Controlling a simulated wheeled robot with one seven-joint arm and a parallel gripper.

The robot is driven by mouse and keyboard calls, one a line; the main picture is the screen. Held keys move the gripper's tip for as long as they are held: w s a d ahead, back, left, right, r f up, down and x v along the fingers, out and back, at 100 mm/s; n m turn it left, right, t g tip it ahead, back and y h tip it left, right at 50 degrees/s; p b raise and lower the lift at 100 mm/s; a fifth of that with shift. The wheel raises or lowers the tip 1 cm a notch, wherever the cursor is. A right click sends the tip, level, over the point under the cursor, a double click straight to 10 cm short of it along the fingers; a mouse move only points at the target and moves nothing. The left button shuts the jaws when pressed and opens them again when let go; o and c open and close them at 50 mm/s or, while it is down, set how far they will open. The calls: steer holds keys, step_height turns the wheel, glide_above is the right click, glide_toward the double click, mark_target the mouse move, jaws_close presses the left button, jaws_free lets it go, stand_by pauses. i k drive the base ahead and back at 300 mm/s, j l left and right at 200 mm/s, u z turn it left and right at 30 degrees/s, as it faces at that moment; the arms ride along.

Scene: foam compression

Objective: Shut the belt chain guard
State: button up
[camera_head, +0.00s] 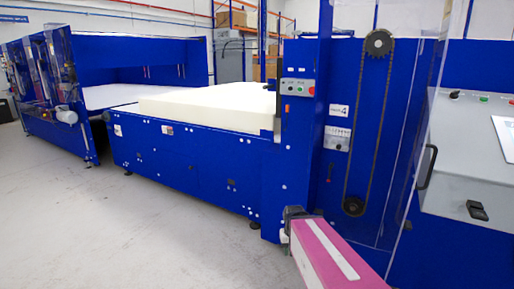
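The belt chain guard (413,130) is a clear panel at the right of the blue machine column. It looks swung outward, standing at an angle toward me, with a dark handle (427,167) on it. The chain (361,120) runs from a large upper sprocket (378,42) to a small lower one (352,206) and looks uncovered. A pink beam with a white stripe, apparently my arm, enters from the bottom. Its dark end (292,214) is low, left of the lower sprocket and apart from the guard's handle. Whether its fingers are open cannot be made out.
A grey sloped control cabinet (470,165) stands close at the right, beside the guard. A button box (297,87) sits on the blue column. A long blue conveyor (190,158) carries a white foam block (210,107). The grey floor (110,235) at the left is clear.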

mark_target(381, 255)
steer(key=k+l+u, duration=0.25)
steer(key=u, duration=0.25)
steer(key=k+u, duration=0.45)
steer(key=k, duration=0.4)
steer(key=k+l+z, duration=0.1)
steer(key=z, duration=0.3)
steer(key=k+l+z, duration=0.2)
steer(key=z, duration=0.2)
steer(key=k+l+z, duration=0.2)
steer(key=k, duration=0.25)
steer(key=k+u, duration=0.1)
steer(key=k, duration=0.25)
steer(key=i, duration=0.45)
